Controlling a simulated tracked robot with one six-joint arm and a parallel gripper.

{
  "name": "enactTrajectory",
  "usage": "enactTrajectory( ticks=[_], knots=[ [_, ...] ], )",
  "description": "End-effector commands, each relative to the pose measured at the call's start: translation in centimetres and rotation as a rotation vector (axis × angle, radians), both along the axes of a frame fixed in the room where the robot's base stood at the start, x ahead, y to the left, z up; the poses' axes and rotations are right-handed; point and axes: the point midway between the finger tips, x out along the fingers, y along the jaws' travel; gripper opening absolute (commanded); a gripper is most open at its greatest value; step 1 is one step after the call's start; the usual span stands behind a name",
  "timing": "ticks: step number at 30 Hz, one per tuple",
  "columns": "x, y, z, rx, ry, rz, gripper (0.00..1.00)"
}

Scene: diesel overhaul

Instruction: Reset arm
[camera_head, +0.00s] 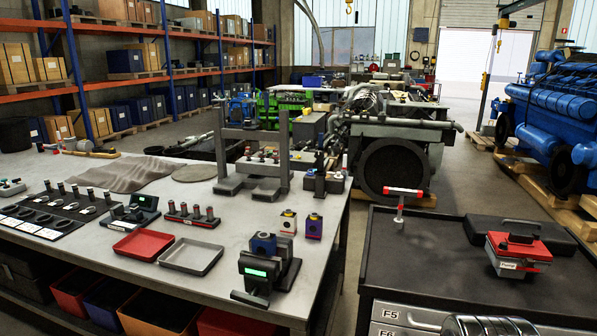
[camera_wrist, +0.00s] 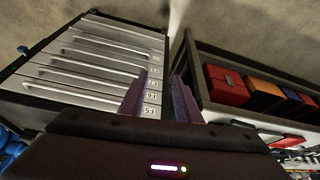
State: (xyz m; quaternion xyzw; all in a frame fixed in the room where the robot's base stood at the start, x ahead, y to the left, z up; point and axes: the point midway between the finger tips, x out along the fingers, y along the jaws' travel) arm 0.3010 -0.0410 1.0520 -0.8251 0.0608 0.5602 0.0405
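My gripper (camera_wrist: 160,76) shows in the wrist view with two purple fingers standing apart. I see nothing held between them. Beyond the fingers is the gap between a grey drawer cabinet (camera_wrist: 85,62) on the left and the workbench (camera_wrist: 228,106) on the right. My gripper does not show clearly in the head view; only a ribbed metallic round part, which I cannot identify for sure, shows at the bottom edge.
In the head view the workbench (camera_head: 118,271) holds a red tray (camera_head: 142,244), a grey tray (camera_head: 190,257) and several tools. The dark-topped cabinet (camera_head: 425,262) carries a red box (camera_head: 518,253). Engines stand behind. A narrow floor gap separates bench and cabinet.

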Motion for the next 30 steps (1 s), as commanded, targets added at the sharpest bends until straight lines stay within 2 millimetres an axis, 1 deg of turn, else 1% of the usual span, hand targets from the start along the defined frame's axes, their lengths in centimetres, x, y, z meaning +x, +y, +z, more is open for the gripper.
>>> enactTrajectory(
  ticks=[1,4,6,9,13,30],
  knots=[
    [-0.1,0.9,0.9,-0.003,-0.032,0.03,0.3],
    [-0.2,2.3,2.3,-0.008,-0.082,0.08,0.3],
    [-0.3,3.1,3.0,-0.009,-0.106,0.11,0.3],
    [-0.3,3.8,3.3,-0.008,-0.116,0.137,0.3],
    [-0.3,4.1,3.2,-0.008,-0.114,0.148,0.3],
    [-0.3,4.1,3.2,-0.007,-0.114,0.146,0.3]
  ],
)
